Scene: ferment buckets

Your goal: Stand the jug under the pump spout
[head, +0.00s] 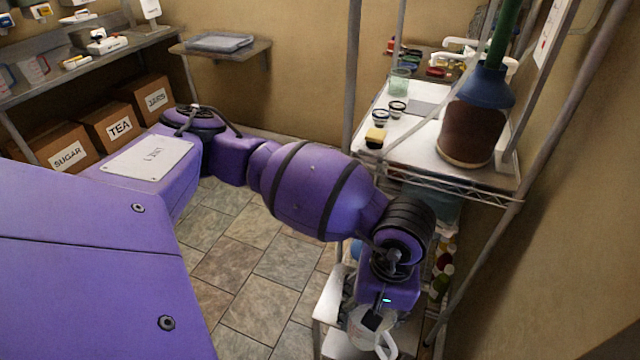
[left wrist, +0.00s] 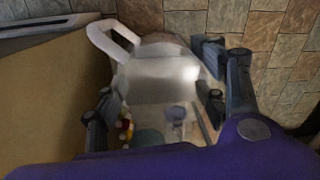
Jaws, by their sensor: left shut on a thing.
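The jug (head: 360,336) is clear to whitish with a white handle, low at the bottom of the head view. My left gripper (head: 374,318) is shut on it. In the left wrist view the jug (left wrist: 165,78) sits between the fingers of my left gripper (left wrist: 160,92), its handle at upper left. A brown vessel (head: 470,135) with a blue top and a green upright stands on the upper shelf. White curved parts (head: 462,48) show behind it; I cannot tell whether they are the pump spout. My right gripper is not in view.
The wire rack's white upper shelf (head: 422,152) holds a green glass (head: 399,82), two small jars and a yellow-topped sponge (head: 375,138). Rack posts stand close to my left arm. A lower white shelf (head: 330,305) is beside the gripper. Boxes (head: 110,125) stand at left; the tiled floor is clear.

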